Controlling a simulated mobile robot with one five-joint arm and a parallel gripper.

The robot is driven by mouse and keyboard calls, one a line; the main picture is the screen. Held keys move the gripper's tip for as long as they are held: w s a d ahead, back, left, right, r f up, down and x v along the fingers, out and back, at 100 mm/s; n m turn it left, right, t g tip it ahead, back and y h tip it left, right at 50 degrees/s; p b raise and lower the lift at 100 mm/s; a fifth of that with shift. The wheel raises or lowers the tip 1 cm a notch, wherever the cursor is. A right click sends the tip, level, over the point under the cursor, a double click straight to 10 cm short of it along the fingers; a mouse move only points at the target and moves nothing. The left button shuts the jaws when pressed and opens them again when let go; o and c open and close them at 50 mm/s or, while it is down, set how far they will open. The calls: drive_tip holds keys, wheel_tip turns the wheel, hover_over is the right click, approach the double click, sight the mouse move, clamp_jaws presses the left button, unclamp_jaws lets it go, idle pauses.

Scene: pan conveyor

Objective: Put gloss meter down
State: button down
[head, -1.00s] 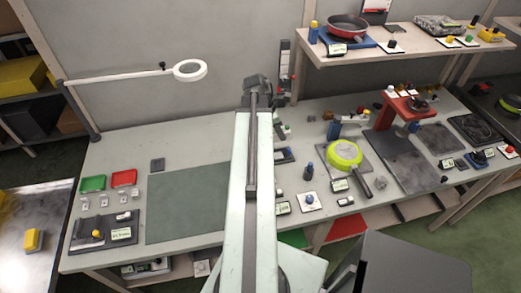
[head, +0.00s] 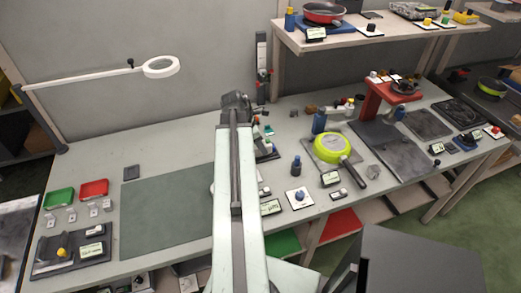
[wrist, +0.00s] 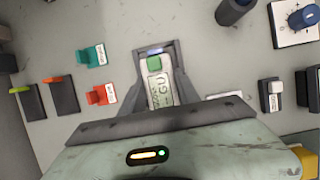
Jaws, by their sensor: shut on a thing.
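The gloss meter (wrist: 157,88) is a small pale device with a green button and a "GU" label. In the wrist view it sits between the two dark fingers of my gripper (wrist: 160,60), which is shut on it. The grey bench top shows behind it; I cannot tell how far below it is. In the head view my gripper (head: 238,104) is over the back middle of the bench (head: 200,140), and the gloss meter is hidden behind my arm.
In the wrist view, teal (wrist: 92,55) and red (wrist: 101,94) blocks lie left of the gripper. A dark cylinder (wrist: 234,10) stands at upper right, near a blue-knobbed plate (wrist: 285,35). In the head view, a green pan (head: 331,148) lies right of my arm; the green mat (head: 160,210) is clear.

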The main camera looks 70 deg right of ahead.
drive_tip(key=shift+r, duration=0.1)
drive_tip(key=c, duration=0.9)
unclamp_jaws()
drive_tip(key=shift+f, duration=0.2)
drive_tip(key=shift+r, duration=0.1)
drive_tip(key=shift+r+p, duration=0.25)
drive_tip(key=shift+p, duration=0.1)
drive_tip(key=p+v, duration=1)
drive_tip(key=v, duration=0.1)
drive_tip(key=shift+w+a+r+p, duration=0.2)
drive_tip(key=shift+r+p, duration=0.1)
drive_tip(key=shift+p, duration=0.1)
